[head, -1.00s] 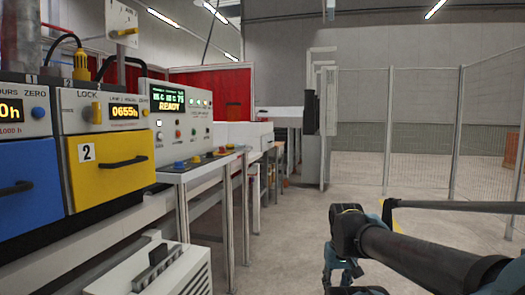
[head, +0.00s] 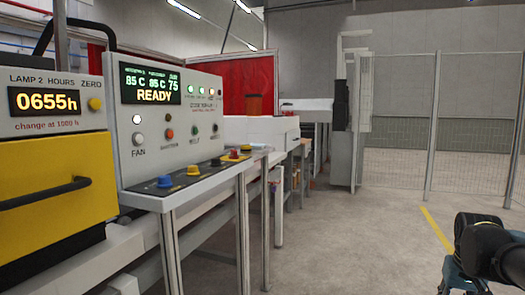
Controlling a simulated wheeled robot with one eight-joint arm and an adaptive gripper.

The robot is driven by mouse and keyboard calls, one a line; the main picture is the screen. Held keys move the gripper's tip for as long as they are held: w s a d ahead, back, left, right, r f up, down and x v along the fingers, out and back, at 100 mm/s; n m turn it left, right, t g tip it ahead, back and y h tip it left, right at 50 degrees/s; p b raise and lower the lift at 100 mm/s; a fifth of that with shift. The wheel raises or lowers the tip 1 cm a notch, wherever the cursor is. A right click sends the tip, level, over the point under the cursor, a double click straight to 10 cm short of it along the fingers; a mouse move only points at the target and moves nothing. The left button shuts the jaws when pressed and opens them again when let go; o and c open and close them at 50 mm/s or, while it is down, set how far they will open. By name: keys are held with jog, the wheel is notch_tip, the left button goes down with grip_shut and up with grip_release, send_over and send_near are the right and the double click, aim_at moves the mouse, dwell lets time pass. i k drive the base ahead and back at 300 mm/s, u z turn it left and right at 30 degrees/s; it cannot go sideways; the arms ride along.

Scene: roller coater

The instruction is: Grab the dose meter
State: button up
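I cannot make out a dose meter in the head view. The control panel (head: 165,110) stands at the left of centre, with a screen reading READY and a row of knobs and lights. In front of it is a sloped shelf (head: 190,182) with blue, yellow and red buttons. Part of my arm (head: 485,245) shows at the lower right edge. My gripper's fingertips are not in the picture.
A yellow drawer unit (head: 55,165) with a black handle and a 0655h display is close at the left. Metal legs (head: 243,235) stand below the panel. A mesh fence (head: 400,110) crosses the back right. The grey floor (head: 360,235) is clear at centre and right.

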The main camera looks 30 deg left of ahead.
aim_at(245, 149)
jog(key=u, duration=0.2)
jog(key=i, duration=1.1)
jog(key=u, duration=0.9)
jog(key=i, duration=0.65)
jog(key=u, duration=0.35)
